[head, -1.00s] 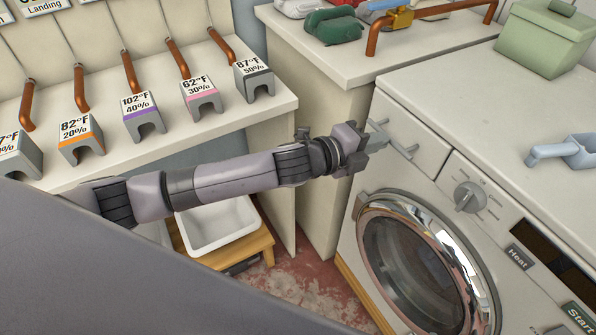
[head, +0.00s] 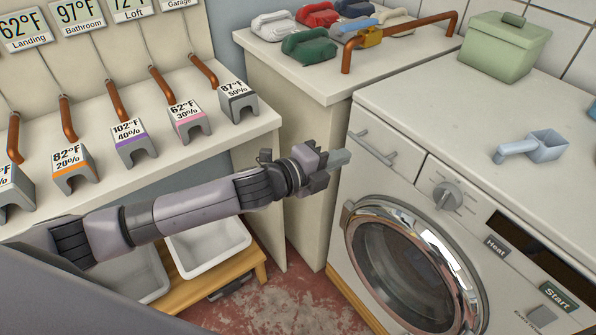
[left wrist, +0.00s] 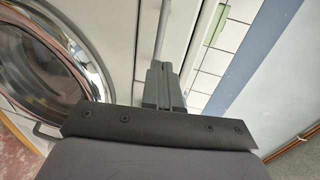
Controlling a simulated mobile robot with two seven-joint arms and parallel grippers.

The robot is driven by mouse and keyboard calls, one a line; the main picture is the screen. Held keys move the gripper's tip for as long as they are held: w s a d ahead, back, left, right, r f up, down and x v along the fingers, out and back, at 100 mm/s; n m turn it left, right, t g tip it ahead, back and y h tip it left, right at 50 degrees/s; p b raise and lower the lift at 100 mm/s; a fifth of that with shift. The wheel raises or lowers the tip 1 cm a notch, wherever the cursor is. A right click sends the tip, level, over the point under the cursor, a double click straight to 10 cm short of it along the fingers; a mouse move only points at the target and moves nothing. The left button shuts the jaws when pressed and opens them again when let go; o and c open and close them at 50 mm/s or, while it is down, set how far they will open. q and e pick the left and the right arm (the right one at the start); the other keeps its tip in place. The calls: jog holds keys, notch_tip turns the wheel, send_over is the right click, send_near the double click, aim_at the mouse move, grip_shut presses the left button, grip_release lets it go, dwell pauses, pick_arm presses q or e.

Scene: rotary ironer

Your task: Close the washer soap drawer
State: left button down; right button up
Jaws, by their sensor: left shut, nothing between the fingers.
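The soap drawer (head: 388,147) is at the upper left of the white washer's front. Its front looks about flush with the panel around it, with no clear gap showing. A slim grey bar handle (head: 373,148) runs across it. My left gripper (head: 343,160) is shut and empty, to the left of and just in front of the drawer. It looks apart from the handle in the head view. In the left wrist view the shut fingers (left wrist: 162,72) point at the washer front; a thin grey bar, likely the handle, shows beyond them. My right gripper is out of view.
The round washer door (head: 410,265) is below the drawer, and a knob (head: 447,195) is to its right. A cream counter (head: 330,75) with coloured irons stands behind. A shelf with labelled grey blocks (head: 130,145) is left. A blue scoop (head: 540,147) lies on the washer.

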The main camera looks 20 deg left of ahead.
pick_arm(q)
jog(key=v, duration=0.8)
